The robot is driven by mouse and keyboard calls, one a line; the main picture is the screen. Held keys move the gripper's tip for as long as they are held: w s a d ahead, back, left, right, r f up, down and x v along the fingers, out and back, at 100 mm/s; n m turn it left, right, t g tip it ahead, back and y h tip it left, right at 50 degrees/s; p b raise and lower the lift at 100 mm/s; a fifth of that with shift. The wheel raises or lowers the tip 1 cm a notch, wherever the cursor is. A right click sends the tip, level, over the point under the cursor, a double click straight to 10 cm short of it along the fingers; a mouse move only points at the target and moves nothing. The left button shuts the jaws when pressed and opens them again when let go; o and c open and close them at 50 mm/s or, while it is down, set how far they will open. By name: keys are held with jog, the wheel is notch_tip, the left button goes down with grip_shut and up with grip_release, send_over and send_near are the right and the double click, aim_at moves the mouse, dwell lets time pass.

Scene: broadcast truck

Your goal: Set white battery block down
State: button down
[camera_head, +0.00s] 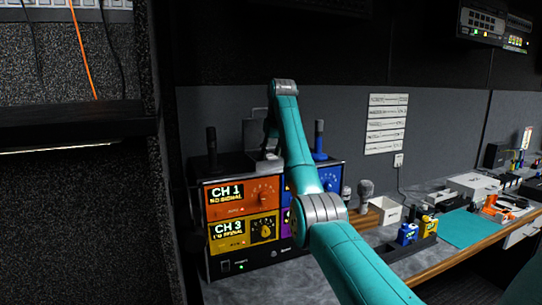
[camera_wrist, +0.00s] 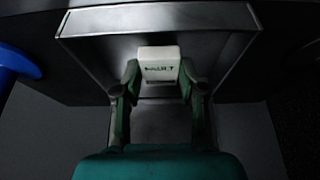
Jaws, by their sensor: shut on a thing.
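The white battery block (camera_wrist: 159,62) shows in the wrist view, small, pale and with dark marking on its face. My gripper (camera_wrist: 159,72) has one finger on each side of it and is shut on it. A dark panel with a grey rim (camera_wrist: 160,22) lies behind the block; I cannot tell whether the block touches it. In the head view my arm reaches over the receiver unit (camera_head: 245,258) with its colored CH 1 and CH 3 panels. The gripper end there is mostly hidden behind the arm, just above the unit's top.
A dark microphone (camera_head: 211,142) and a blue one (camera_head: 319,140) stand on the unit. A blue round part (camera_wrist: 14,62) is at the wrist view's left. Right along the desk are a white box (camera_head: 386,210), blue and yellow blocks (camera_head: 407,233) and a teal mat (camera_head: 466,228).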

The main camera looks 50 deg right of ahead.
jog(key=shift+f, duration=0.45)
jog(key=shift+f, duration=0.15)
jog(key=c, duration=0.7)
grip_release()
jog(key=shift+o, duration=0.2)
